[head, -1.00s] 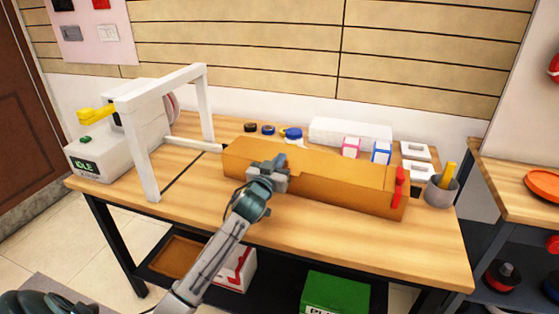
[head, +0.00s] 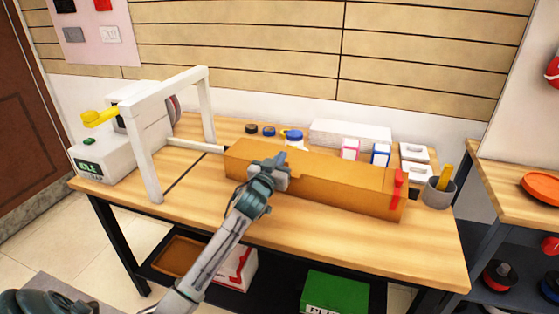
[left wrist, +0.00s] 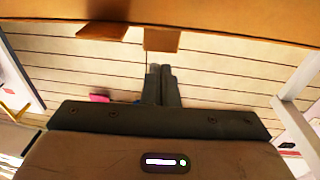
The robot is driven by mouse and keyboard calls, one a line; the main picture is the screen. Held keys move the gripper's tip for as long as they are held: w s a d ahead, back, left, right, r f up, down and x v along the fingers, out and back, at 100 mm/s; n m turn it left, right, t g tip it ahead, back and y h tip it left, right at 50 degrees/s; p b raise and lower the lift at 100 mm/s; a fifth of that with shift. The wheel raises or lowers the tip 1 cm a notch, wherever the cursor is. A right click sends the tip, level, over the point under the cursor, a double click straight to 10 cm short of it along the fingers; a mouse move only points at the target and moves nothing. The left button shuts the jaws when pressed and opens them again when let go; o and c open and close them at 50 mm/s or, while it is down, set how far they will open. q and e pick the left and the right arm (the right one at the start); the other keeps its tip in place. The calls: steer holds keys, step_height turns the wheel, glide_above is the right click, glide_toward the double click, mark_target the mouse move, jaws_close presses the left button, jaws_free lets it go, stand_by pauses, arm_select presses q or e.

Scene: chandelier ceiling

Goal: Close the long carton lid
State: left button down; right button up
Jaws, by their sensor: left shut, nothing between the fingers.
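The long orange-brown carton (head: 335,190) lies lengthwise across the table, with a red piece (head: 397,188) at its right end. A broad orange-brown panel spans its top; whether the lid is fully down cannot be told from the head view. My left gripper (head: 281,160) is shut and empty, at the carton's front side left of its middle, overlapping its upper edge in the picture. In the left wrist view, an orange-brown carton panel (left wrist: 225,20) with two flaps (left wrist: 161,39) spans the top, beyond the closed fingers (left wrist: 160,85).
A white frame (head: 148,150) and a white machine (head: 105,165) stand left. Behind the carton are a white box (head: 350,132), small boxes (head: 381,154) and dark and blue lids (head: 293,135). A grey cup (head: 438,193) stands right. The front tabletop is clear.

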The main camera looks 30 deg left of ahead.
steer(key=s+d+f+p, duration=0.1)
steer(key=s+f+p, duration=0.1)
steer(key=s+f, duration=0.15)
arm_select(q)
steer(key=s+d+f+b, duration=0.1)
steer(key=s+b, duration=0.2)
steer(key=s, duration=0.6)
steer(key=shift+s+d, duration=0.2)
steer(key=shift+s, duration=0.05)
arm_select(e)
steer(key=w+a+r, duration=0.1)
steer(key=w+r, duration=0.3)
steer(key=r, duration=0.2)
steer(key=shift+w+r, duration=0.2)
steer(key=shift+r, duration=0.2)
